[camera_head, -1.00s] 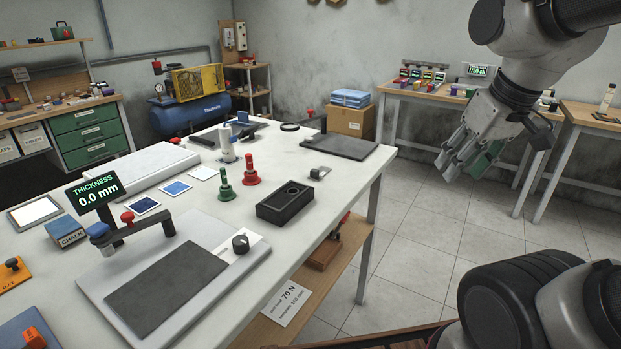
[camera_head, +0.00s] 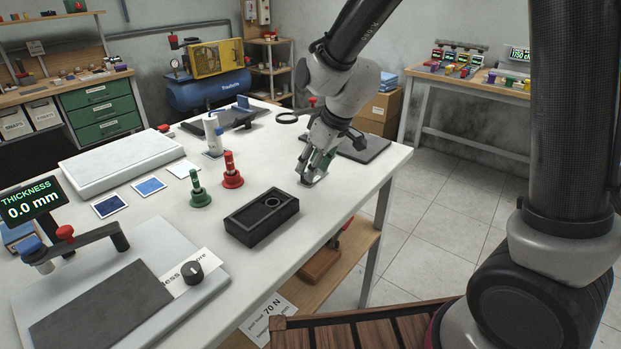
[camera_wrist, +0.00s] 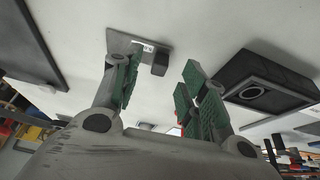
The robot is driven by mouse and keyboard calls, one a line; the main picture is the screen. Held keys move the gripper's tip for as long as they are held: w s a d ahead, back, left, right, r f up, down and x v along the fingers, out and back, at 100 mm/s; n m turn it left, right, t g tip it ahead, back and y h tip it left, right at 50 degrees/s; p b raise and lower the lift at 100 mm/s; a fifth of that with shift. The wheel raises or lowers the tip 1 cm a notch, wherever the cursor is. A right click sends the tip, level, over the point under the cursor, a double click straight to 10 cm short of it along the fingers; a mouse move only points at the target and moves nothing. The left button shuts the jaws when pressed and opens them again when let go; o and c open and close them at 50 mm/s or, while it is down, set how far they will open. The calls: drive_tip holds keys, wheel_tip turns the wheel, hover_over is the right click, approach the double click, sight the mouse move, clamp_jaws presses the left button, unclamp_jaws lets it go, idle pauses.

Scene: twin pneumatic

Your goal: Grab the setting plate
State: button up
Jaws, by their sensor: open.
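The setting plate appears to be the small grey metal plate (camera_head: 312,181) lying flat near the right edge of the white table. In the wrist view this plate (camera_wrist: 122,43) has a small pale label and a dark block at one end. My gripper (camera_head: 317,166) is just above it, pointing down, and hides part of it. In the wrist view my gripper (camera_wrist: 162,78) has its green-padded fingers apart with nothing between them. The plate shows beyond the left finger's tip; I cannot tell whether they touch.
A black block with a round hole (camera_head: 262,217) stands nearby on the table. Green (camera_head: 198,190) and red (camera_head: 231,170) handled tools stand left of it. A dark flat slab (camera_head: 368,146) lies behind my gripper. The thickness gauge base (camera_head: 215,285) is at front left.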

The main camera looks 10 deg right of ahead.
drive_tip(key=x, duration=0.3)
drive_tip(key=shift+f, duration=0.25)
clamp_jaws()
drive_tip(key=shift+r, duration=0.1)
